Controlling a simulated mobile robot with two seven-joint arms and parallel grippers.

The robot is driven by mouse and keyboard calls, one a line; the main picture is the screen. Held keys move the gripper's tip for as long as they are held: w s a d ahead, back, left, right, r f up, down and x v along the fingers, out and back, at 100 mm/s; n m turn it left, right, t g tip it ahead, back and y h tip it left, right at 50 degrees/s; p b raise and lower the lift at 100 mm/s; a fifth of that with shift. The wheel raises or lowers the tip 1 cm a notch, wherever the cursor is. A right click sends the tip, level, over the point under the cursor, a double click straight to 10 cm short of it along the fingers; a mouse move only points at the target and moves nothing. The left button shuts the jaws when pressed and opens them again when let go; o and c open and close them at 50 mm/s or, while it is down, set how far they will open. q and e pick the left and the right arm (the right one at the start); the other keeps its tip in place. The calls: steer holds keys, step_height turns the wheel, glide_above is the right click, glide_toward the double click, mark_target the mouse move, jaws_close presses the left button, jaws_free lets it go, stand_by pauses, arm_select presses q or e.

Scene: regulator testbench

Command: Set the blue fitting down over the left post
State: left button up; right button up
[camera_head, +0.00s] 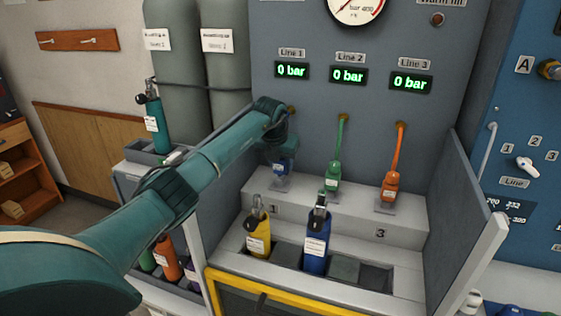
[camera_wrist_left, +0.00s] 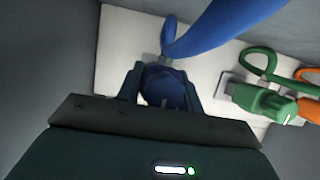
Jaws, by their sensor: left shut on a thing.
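The blue fitting (camera_head: 284,158) is at the left place of the bench step, under the Line 1 display, with a blue hose (camera_wrist_left: 225,25) beside it in the wrist view. My left gripper (camera_wrist_left: 167,90) is shut around the fitting (camera_wrist_left: 166,86), one finger on each side. In the head view my left arm (camera_head: 205,160) reaches down to it from the left and partly covers it. A small grey base (camera_head: 280,184) shows just below the fitting. The left post itself is hidden, so I cannot tell whether the fitting is around it or above it.
A green fitting (camera_head: 332,181) and an orange fitting (camera_head: 390,186) stand on the step to the right, with hoses rising to the panel. A yellow bottle (camera_head: 258,236) and a blue bottle (camera_head: 317,240) stand in front. A side panel (camera_head: 462,195) closes the right.

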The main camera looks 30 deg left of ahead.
arm_select(q)
steer(key=shift+f+b, duration=0.45)
steer(key=shift+f, duration=0.35)
arm_select(e)
steer(key=shift+f, duration=0.5)
arm_select(q)
steer(key=o, duration=1.2)
steer(key=shift+o, duration=0.2)
steer(key=shift+f, duration=0.1)
arm_select(e)
steer(key=shift+a+r, duration=0.1)
steer(key=shift+r, duration=0.05)
